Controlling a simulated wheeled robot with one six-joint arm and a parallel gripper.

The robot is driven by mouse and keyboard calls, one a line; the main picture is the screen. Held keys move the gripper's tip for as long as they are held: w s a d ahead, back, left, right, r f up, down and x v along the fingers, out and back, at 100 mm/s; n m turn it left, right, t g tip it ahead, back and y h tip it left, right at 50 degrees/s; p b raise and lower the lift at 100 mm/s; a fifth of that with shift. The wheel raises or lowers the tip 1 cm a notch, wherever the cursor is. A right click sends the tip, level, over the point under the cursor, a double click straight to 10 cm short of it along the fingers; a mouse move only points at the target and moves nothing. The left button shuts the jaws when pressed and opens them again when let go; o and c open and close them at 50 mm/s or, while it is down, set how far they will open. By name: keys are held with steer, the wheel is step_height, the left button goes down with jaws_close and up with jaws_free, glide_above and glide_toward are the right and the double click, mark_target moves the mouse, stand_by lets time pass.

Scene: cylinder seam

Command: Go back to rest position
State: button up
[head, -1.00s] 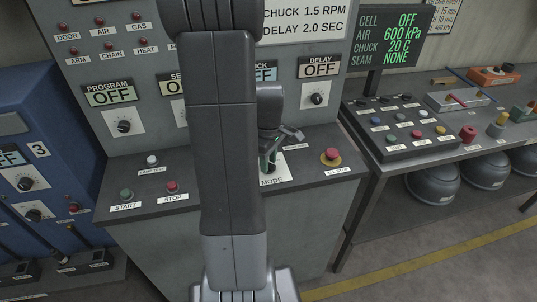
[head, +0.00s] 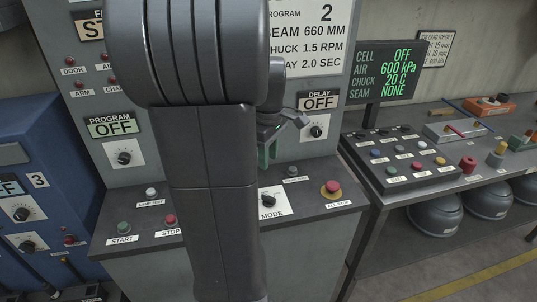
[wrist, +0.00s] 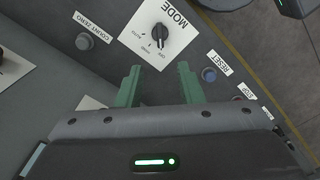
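My gripper (wrist: 159,68) shows two green fingers in the wrist view, parted with an empty gap between them. Beyond the fingertips is the MODE knob (wrist: 159,34), a black knob on a white plate, apart from the fingers. In the head view my gripper (head: 268,156) shows partly behind my dark arm, above the console shelf and left of the DELAY knob (head: 316,132). The MODE knob (head: 268,200) is below it, partly hidden by the arm.
The grey console (head: 310,235) carries a red ALL STOP button (head: 332,188) on its shelf. A blue cabinet (head: 50,150) stands at left. A workbench (head: 440,195) at right holds a button box (head: 405,155) and a screen (head: 392,70). The COUNT ZERO button (wrist: 85,41) and blue RESET button (wrist: 209,74) flank the knob.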

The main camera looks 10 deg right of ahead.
mark_target(269, 196)
step_height(269, 196, down, 14)
steer(key=shift+r+p, duration=0.25)
steer(key=shift+p, duration=0.05)
steer(key=shift+f, duration=0.2)
steer(key=shift+m, duration=0.5)
stand_by(0.3)
